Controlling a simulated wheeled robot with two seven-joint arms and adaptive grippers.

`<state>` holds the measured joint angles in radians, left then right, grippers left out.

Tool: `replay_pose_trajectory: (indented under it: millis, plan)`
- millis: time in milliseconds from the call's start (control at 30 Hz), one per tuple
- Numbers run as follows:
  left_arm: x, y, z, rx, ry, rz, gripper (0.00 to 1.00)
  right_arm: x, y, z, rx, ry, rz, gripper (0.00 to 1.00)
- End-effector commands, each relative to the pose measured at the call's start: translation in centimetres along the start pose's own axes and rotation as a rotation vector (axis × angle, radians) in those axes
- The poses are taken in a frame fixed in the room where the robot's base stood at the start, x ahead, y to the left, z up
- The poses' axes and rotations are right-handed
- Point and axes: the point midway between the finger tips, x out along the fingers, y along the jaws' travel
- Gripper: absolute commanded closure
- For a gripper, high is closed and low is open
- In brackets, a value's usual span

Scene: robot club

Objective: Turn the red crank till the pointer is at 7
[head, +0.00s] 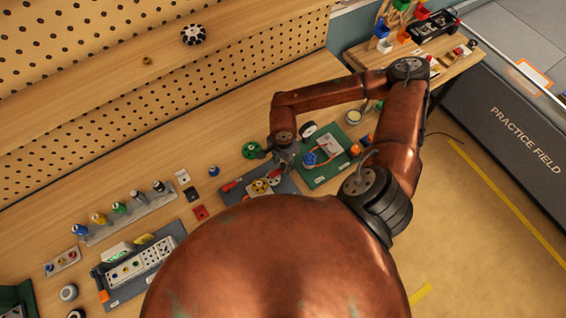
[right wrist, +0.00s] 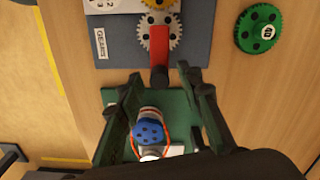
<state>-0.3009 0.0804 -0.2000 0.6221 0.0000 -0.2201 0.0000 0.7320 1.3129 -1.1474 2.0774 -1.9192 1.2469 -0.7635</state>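The red crank (right wrist: 159,45) lies over a grey gear on the dark gear board (right wrist: 195,50) in the right wrist view. Its dark knob (right wrist: 159,78) is at the end nearest my right gripper (right wrist: 160,84). The gripper's two green fingers are spread apart, with the knob between or just beyond their tips; contact is not visible. A white card with numbers (right wrist: 107,5) shows at the top edge; I cannot make out the pointer. In the head view my right gripper (head: 283,157) is low by the gear board (head: 287,186), partly hidden by my arm. My left gripper is out of view.
A green gear marked 40 (right wrist: 262,28) lies beside the gear board. A green board (head: 334,171) with a blue knobbed part (right wrist: 149,133) is under my right fingers. A rack of several coloured parts (head: 130,218) stands further left on the bench.

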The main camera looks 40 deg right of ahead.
Motion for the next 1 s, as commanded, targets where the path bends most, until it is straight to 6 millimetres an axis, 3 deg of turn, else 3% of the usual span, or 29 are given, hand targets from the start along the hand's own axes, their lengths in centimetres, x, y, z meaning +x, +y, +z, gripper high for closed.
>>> replay_pose_trajectory:
  millis: [233,700,1000]
  plan:
    - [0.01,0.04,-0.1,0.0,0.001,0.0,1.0,0.08,0.01,0.02,0.0,0.0,0.0,0.67]
    - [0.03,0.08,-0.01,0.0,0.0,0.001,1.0,0.04,0.01,0.02,0.0,-0.001,0.0,1.0]
    - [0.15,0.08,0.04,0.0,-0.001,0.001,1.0,0.07,0.04,0.03,0.009,-0.001,0.0,1.0]
